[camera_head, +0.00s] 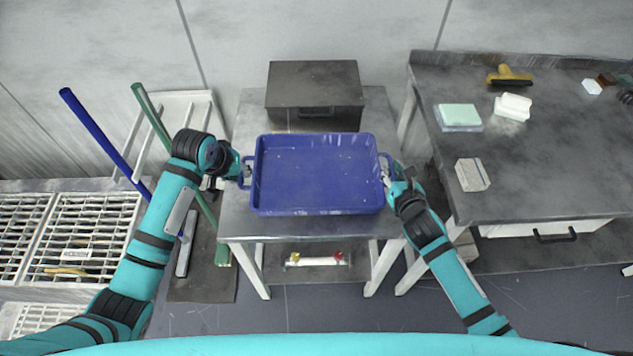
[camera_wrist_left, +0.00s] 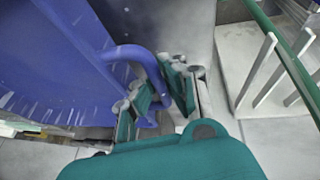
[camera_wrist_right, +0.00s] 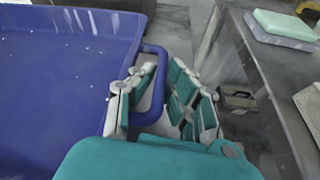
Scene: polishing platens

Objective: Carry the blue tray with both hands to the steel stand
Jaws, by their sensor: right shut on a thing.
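The blue tray (camera_head: 318,178) is level and empty, over the front of a steel-topped stand (camera_head: 240,222) in the head view. I cannot tell whether it touches the top. My left gripper (camera_head: 232,170) is at the tray's left handle. In the left wrist view the blue handle loop (camera_wrist_left: 150,62) passes between the fingers (camera_wrist_left: 162,98), but their grip on it is unclear. My right gripper (camera_head: 391,180) is shut on the right handle, which also shows in the right wrist view (camera_wrist_right: 154,52) between the fingers (camera_wrist_right: 160,98).
A dark grey box (camera_head: 314,84) stands behind the tray. A dark-topped bench (camera_head: 540,160) with a green-topped block (camera_head: 459,115), a white block and a yellow-handled tool is on the right. Blue and green poles (camera_head: 100,130) lean at the left, beside white grates (camera_head: 90,225).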

